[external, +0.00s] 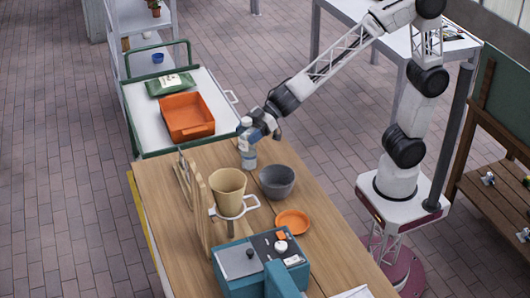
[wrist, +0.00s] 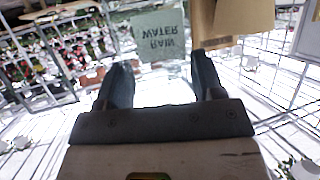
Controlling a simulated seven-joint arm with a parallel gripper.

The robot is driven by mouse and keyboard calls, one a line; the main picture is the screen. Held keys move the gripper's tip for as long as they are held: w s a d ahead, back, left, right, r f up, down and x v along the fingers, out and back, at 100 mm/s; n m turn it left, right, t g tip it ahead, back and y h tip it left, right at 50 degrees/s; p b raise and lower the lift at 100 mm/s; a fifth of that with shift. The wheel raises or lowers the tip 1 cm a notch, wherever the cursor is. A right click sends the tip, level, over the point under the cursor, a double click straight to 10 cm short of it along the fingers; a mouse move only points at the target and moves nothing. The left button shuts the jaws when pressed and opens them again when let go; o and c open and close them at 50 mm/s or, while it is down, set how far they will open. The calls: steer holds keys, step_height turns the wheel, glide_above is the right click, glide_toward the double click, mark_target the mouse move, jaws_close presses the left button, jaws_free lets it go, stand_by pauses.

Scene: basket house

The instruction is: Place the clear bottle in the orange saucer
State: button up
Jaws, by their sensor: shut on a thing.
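The clear bottle (external: 248,157) is upright at the far end of the wooden table, with a pale cap and a bluish-white band. My gripper (external: 256,131) is shut on its upper part, from the right side. I cannot tell whether its base touches the table. The orange saucer (external: 292,222) lies flat and empty on the table, nearer the camera and to the right of the bottle. In the wrist view, my gripper's two fingers (wrist: 163,85) stand apart with a bright, washed-out area between them. The bottle's outline is unclear there.
A grey bowl (external: 277,182) stands between bottle and saucer. A tan cone (external: 228,187) in a white holder and a teal machine (external: 260,262) stand nearby. Wooden boards (external: 195,200) stand at the left. A cart behind holds an orange bin (external: 187,117).

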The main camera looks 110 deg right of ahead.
steer(key=s+a+f+n+g+y, duration=0.1)
steer(key=s+a+n+g+y, duration=0.25)
steer(key=s+a, duration=0.65)
steer(key=s+a+f+n+g+y, duration=0.15)
steer(key=s+a+n+y, duration=0.45)
steer(key=s, duration=0.7)
step_height(320, 180, down, 9)
steer(key=a+m+h, duration=0.1)
steer(key=shift+w+g, duration=0.15)
steer(key=shift+g, duration=0.15)
steer(key=shift+w+h, duration=0.1)
steer(key=shift+h, duration=0.15)
steer(key=w+a, duration=0.2)
steer(key=w, duration=0.5)
steer(key=w+a+f, duration=0.1)
steer(key=w+a, duration=0.2)
steer(key=w, duration=0.5)
steer(key=shift+f, duration=0.25)
steer(key=shift+f, duration=0.1)
steer(key=shift+f, duration=1.7)
steer(key=shift+f, duration=0.1)
